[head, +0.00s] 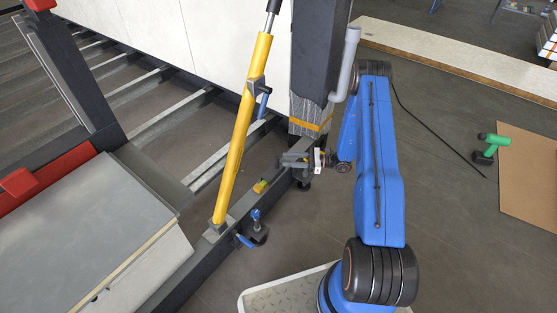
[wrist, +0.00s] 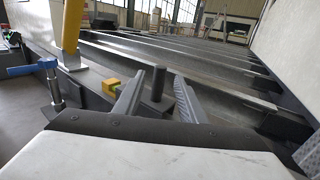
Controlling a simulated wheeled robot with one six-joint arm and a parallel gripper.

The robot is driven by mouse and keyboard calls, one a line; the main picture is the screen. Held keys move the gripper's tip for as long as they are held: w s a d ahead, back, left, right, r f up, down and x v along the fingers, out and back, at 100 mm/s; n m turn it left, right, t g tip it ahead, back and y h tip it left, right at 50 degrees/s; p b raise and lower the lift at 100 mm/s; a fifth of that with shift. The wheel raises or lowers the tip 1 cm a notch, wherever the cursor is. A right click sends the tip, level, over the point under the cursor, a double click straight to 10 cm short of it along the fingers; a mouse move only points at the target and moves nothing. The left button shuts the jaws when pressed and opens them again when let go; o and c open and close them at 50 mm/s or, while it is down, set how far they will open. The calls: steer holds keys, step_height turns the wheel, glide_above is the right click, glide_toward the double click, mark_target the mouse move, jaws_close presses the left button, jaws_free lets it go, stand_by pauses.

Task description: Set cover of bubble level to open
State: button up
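A small yellow piece (head: 260,186), which looks like the bubble level, sits on the dark beam of the container frame. It also shows in the wrist view (wrist: 111,86), left of my gripper's left finger. It is too small to tell its cover from its body, or whether the cover is open. My gripper (head: 291,160) is above the beam, to the right of the yellow piece and apart from it. In the wrist view my gripper (wrist: 160,76) has its two grey ribbed fingers spread. A dark upright pin (wrist: 157,84) shows between them; I cannot tell how far beyond it stands.
A yellow cylinder (head: 243,130) rises steeply from the beam, left of the yellow piece. A blue-handled clamp (head: 254,229) stands at the beam's near side. A dark post (head: 318,60) with a grey pipe stands close behind my gripper. Open floor (head: 455,220) lies to the right.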

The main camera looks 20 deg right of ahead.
steer(key=v, duration=0.7)
steer(key=shift+d, duration=0.15)
steer(key=shift+s, duration=0.1)
steer(key=shift+r, duration=0.1)
